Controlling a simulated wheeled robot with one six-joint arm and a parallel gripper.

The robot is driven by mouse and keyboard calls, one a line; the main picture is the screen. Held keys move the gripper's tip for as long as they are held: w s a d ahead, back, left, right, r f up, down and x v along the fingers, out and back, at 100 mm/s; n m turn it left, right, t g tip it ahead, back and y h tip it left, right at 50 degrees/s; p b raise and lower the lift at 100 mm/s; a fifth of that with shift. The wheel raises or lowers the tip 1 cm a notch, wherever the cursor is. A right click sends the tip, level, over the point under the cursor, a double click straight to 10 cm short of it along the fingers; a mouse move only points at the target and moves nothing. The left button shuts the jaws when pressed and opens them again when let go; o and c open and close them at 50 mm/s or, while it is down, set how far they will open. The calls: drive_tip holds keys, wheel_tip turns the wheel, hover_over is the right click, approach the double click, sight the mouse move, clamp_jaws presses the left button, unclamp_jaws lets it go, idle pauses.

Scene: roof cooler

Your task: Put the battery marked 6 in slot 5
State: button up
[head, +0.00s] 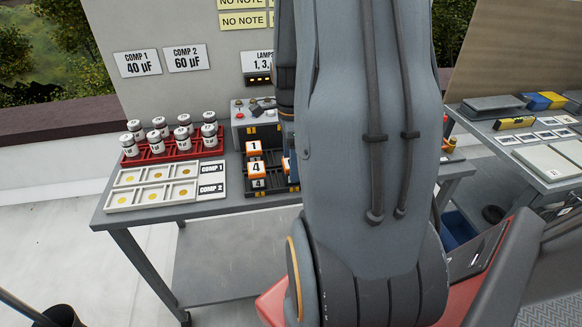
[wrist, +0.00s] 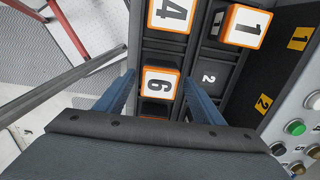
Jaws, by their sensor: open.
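The battery marked 6 (wrist: 160,82), white-topped with an orange rim, stands in the dark battery rack (wrist: 196,55) in the wrist view. My gripper (wrist: 158,77) is open, with one blue finger on each side of this battery; I cannot tell whether they touch it. Battery 4 (wrist: 172,12) and battery 1 (wrist: 245,25) stand farther up. A bare slot floor marked 2 (wrist: 208,78) shows right of battery 6.
A grey control box (head: 241,128) stands behind the rack; its buttons (wrist: 295,128) show at right in the wrist view. Left on the table (head: 210,209) are a red rack (head: 178,153) of several capacitors and white trays (head: 125,199). Another table (head: 500,150) is at right.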

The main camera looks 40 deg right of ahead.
wheel_tip(320, 180, up, 10)
drive_tip(key=b, duration=0.2)
drive_tip(key=s+a+f+n, duration=0.1)
drive_tip(key=a+f+n, duration=0.2)
drive_tip(key=a+n, duration=0.9)
drive_tip(key=s+a+f+n+t, duration=0.1)
drive_tip(key=a+f+n, duration=0.2)
drive_tip(key=a+n, duration=0.9)
drive_tip(key=shift+s+a+f, duration=0.15)
drive_tip(key=shift+s+f, duration=0.15)
drive_tip(key=shift+f, duration=0.05)
